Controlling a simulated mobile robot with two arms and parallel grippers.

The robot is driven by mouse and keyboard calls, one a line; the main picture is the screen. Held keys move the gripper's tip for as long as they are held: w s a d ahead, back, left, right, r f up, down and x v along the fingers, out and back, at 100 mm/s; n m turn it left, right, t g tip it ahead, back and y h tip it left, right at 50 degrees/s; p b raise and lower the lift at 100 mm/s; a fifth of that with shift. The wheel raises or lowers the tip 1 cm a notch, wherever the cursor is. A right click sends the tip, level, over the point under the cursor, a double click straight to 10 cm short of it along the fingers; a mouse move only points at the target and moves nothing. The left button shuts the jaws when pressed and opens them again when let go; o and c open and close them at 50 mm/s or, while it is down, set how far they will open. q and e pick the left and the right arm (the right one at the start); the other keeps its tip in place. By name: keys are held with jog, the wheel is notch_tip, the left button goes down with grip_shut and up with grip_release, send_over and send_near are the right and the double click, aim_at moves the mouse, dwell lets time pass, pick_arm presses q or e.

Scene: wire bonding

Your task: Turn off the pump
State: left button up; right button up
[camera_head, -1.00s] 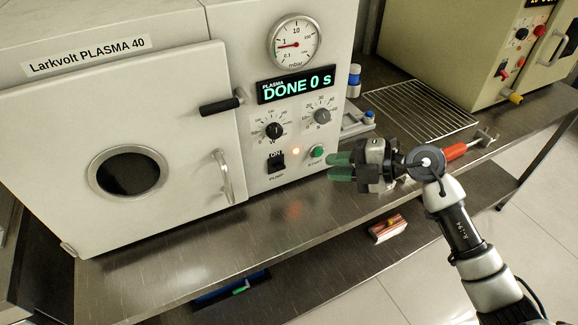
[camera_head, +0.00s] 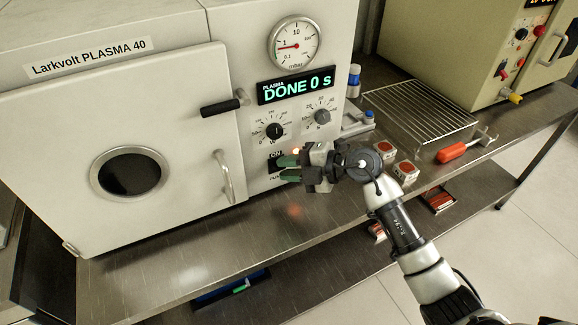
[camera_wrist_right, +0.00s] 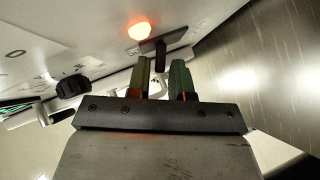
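The pump switch (camera_head: 274,161) is a black toggle marked ON on the front panel of the plasma unit (camera_head: 140,95), partly hidden by my right gripper. My right gripper (camera_head: 284,168) is in front of it, its green fingers apart and pointing at the panel. In the right wrist view, my right gripper (camera_wrist_right: 160,70) has a gap between its fingers, and the dark switch (camera_wrist_right: 160,46) shows just beyond the tips. I cannot tell whether they touch. An orange lamp (camera_wrist_right: 139,30) glows beside the switch. My left gripper is out of view.
The display (camera_head: 296,88) reads DONE 0 s. A dial (camera_head: 275,131), a second dial (camera_head: 322,116) and the door handle (camera_head: 223,177) are close to my gripper. A wire rack (camera_head: 420,110), small boxes (camera_head: 385,147) and a red-handled tool (camera_head: 453,152) lie on the bench at right.

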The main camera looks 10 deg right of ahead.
grip_shut()
